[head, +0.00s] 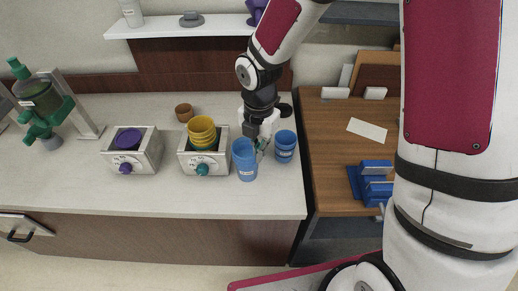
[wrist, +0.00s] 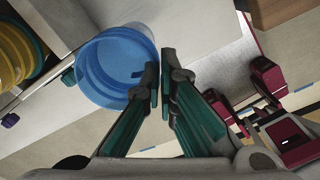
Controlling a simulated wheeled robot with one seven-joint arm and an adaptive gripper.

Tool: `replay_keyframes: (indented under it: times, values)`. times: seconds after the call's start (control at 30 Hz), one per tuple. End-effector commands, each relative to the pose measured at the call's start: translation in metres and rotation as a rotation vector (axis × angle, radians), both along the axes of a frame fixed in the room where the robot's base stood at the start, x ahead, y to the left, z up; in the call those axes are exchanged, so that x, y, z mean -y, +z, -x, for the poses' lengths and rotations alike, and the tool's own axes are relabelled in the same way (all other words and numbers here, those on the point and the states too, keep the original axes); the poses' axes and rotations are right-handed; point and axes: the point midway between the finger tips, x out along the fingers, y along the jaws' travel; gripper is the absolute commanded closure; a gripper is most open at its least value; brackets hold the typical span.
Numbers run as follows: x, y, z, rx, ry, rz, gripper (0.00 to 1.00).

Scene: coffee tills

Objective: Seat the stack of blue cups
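A tall stack of blue cups (head: 245,162) is in front of the right corner of the till with the teal knob (head: 184,163); I cannot tell whether it rests on the counter. A shorter set of blue cups (head: 285,148) stands to its right. My gripper (head: 262,143) is between them, pointing down, close to the tall stack's right side. In the wrist view, the blue cups (wrist: 112,68) show their open mouth, and the teal fingers (wrist: 161,78) are at its right rim with a narrow gap between them. Whether the rim is pinched is unclear.
Yellow cups (head: 201,130) sit in the teal-knob till. A purple cup (head: 128,139) sits in the till with the purple knob (head: 124,169). A brown cup (head: 184,112) stands behind them. A wooden counter (head: 330,185) with a blue stand (head: 372,182) is to the right.

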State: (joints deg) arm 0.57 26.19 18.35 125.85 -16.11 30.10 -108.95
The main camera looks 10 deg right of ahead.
Motion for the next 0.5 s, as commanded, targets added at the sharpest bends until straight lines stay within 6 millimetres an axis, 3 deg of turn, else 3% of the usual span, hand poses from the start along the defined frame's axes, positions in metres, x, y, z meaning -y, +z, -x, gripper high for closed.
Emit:
replay_keyframes:
  times: [0.17, 0.5]
  values:
    - [0.0, 0.002, 0.0, 0.001, -0.001, -0.001, 1.0]
    - [0.0, 0.027, 0.001, 0.001, -0.001, -0.001, 1.0]
